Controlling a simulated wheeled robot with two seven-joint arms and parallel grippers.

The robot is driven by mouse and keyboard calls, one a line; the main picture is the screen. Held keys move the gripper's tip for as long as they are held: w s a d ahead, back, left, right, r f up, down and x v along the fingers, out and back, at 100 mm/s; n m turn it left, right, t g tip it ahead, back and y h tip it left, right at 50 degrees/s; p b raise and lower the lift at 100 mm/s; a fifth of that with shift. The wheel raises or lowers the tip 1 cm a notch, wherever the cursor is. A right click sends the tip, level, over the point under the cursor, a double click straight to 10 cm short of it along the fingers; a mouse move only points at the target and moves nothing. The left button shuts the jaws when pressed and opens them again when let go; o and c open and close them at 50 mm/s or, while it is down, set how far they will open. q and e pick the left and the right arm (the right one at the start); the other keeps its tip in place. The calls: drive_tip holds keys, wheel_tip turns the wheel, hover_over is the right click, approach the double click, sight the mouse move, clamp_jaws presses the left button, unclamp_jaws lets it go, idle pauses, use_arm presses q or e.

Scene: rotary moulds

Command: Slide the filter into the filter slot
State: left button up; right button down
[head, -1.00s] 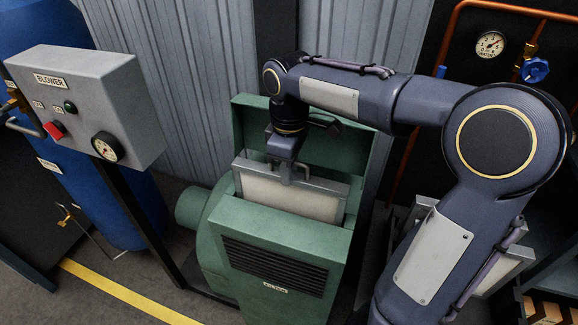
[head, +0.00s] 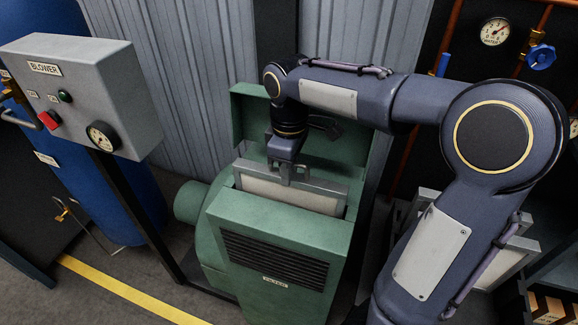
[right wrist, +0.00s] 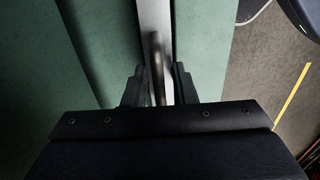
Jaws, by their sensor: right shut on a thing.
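The filter (head: 300,192) is a pale panel in a grey metal frame with a handle on its top edge. It stands upright, partly inside the open top of the green filter housing (head: 275,225); its lower part is hidden by the housing's front wall. My right gripper (head: 289,172) is shut on the filter's handle from above. In the right wrist view the fingers (right wrist: 160,88) stand on both sides of the handle (right wrist: 157,62), and the filter's grey top edge (right wrist: 152,15) runs between green walls. My left gripper is not in view.
A grey blower control box (head: 85,95) with a red switch and gauge stands at the left. A blue tank (head: 60,180) is behind it. Another framed panel (head: 508,255) stands at the right, behind my right arm. A pressure gauge (head: 494,32) is at the upper right.

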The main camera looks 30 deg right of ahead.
drive_tip(key=shift+f+b, duration=0.5)
drive_tip(key=shift+f, duration=0.45)
drive_tip(key=shift+f+b, duration=1.35)
drive_tip(key=shift+f, duration=0.65)
drive_tip(key=c, duration=1.1)
unclamp_jaws()
drive_tip(key=shift+r, duration=0.1)
